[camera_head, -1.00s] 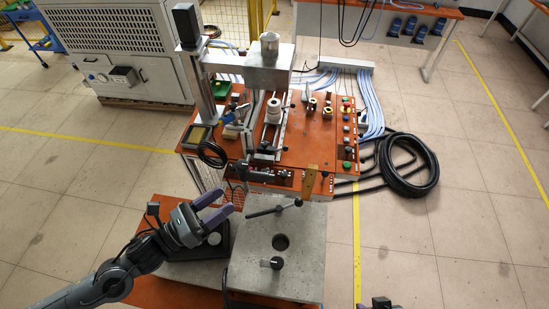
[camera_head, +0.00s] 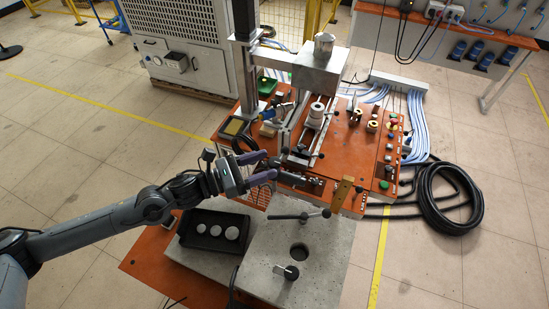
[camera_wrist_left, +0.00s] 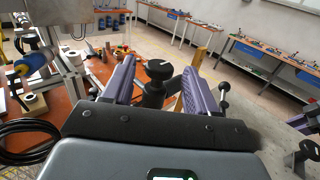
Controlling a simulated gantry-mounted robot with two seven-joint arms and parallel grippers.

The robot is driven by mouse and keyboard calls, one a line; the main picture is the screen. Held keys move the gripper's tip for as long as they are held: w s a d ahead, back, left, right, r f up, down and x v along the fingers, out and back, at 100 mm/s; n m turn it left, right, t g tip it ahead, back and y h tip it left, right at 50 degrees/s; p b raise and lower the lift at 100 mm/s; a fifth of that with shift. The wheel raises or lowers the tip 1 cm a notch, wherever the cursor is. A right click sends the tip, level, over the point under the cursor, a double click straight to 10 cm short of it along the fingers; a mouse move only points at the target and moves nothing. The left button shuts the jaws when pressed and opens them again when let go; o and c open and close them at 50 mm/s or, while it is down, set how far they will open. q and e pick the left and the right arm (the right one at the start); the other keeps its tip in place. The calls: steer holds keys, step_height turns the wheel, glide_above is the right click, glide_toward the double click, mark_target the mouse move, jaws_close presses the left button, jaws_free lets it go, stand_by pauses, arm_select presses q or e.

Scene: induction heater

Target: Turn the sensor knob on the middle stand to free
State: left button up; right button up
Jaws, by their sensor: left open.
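My left gripper (camera_head: 270,166) reaches in from the left, at the front edge of the orange machine table. Its two purple fingers are open. In the left wrist view a round black knob (camera_wrist_left: 158,70) with a light mark on top, on a dark upright stem, shows in the gap between the fingers (camera_wrist_left: 160,88). The fingers appear apart from the knob, with a visible gap on each side. How far ahead of the fingertips it is, I cannot tell. In the head view the knob is hard to make out among dark parts by the fingertips.
Coiled black cable (camera_head: 482,205) lies on the floor at right.

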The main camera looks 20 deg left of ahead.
mark_target(269, 164)
arm_select(q)
steer(key=shift+p+x, duration=0.3)
steer(key=shift+x, duration=1.6)
steer(key=c, duration=0.9)
steer(key=shift+f, duration=0.1)
